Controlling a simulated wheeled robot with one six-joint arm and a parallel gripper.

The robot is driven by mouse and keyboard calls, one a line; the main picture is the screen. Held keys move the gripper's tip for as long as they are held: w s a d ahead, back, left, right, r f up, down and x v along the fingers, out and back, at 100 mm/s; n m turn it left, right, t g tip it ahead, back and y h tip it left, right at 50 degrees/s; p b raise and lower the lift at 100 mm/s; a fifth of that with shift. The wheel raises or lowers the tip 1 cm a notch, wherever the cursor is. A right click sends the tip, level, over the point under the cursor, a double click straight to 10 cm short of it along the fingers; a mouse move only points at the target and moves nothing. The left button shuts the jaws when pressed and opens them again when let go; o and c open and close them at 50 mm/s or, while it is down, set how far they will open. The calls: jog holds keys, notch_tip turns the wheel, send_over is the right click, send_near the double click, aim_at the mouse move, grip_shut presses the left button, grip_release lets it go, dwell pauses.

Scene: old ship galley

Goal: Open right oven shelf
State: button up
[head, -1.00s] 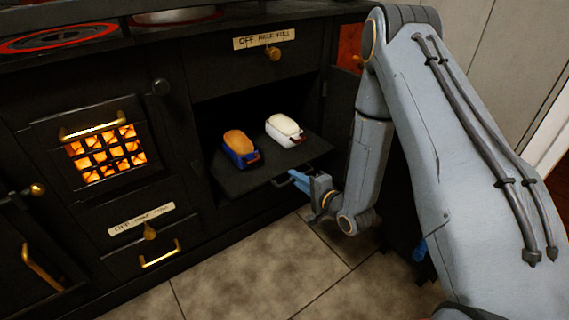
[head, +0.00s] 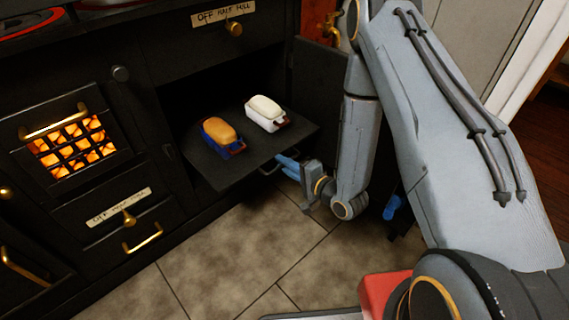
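The right oven's dark shelf (head: 222,175) sticks out of its open compartment, level. It bears an orange-brown loaf in a blue pan (head: 220,137) and a white loaf-shaped piece in a white pan (head: 265,113), side by side. The shelf has a dark bar handle (head: 268,169) on its front edge. My gripper (head: 287,163), with blue fingers, is at this handle and looks shut on it. The fingertips are small and partly hidden by the handle and the shelf edge.
The open oven door (head: 318,75) stands to the right, behind my arm. Left of the oven are a glowing fire grate (head: 72,143) and a drawer with a brass handle (head: 142,238). The tiled floor (head: 225,255) in front is clear.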

jog(key=shift+o, duration=1.3)
jog(key=p+v, duration=0.2)
jog(key=v, duration=0.5)
jog(key=shift+s+d, duration=0.2)
jog(key=shift+s, duration=0.1)
